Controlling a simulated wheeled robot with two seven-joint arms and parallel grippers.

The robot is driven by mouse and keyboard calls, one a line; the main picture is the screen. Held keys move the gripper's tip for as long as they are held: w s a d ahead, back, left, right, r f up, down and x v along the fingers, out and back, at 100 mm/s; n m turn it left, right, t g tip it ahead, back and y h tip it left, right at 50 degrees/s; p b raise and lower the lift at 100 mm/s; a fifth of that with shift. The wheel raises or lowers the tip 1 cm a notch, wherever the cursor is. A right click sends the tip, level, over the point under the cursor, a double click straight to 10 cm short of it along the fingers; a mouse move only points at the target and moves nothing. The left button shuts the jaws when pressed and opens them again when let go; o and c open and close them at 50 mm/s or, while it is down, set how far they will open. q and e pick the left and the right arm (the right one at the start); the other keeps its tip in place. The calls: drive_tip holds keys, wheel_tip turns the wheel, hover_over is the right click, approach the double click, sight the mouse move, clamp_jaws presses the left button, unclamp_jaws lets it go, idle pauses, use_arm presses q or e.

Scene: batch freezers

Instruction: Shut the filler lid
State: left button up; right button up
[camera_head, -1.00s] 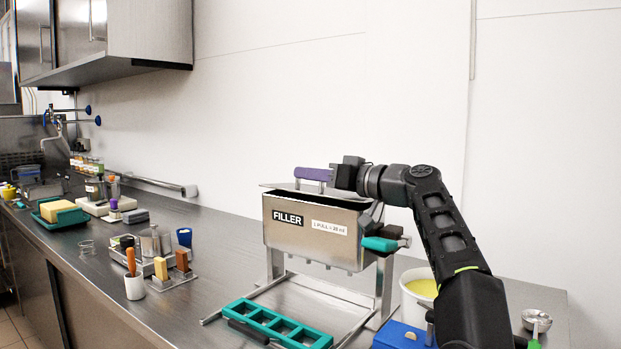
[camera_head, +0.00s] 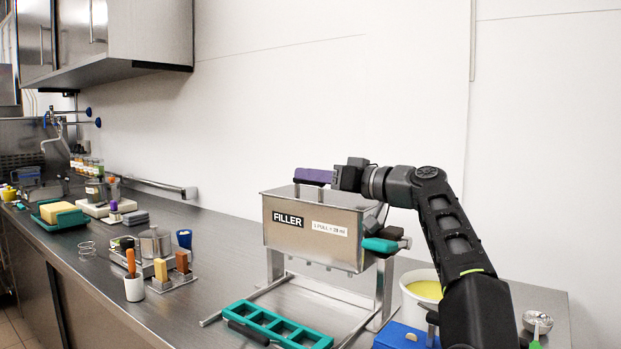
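The filler (camera_head: 340,254) is a steel hopper on a stand, labelled FILLER. Its lid (camera_head: 285,192) lies nearly flat across the hopper top, with no clear gap showing at the front rim. A purple handle (camera_head: 313,176) stands on the lid. My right gripper (camera_head: 340,177) is at the handle's right end, touching or very close to it. Its fingers are too dark and small to tell whether they are open or shut. My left gripper is out of view.
A teal-gripped lever (camera_head: 380,245) sticks out at the filler's right side. A teal mould tray (camera_head: 275,326) lies in front. A white tub of yellow mix (camera_head: 423,290) and a blue box (camera_head: 400,337) stand close to my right arm. A steel measuring cup (camera_head: 537,321) lies at far right.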

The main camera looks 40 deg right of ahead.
drive_tip(key=b+v, duration=0.2)
drive_tip(key=v, duration=0.4)
drive_tip(key=shift+s, duration=0.15)
drive_tip(key=shift+s+d, duration=0.1)
drive_tip(key=shift+s, duration=0.2)
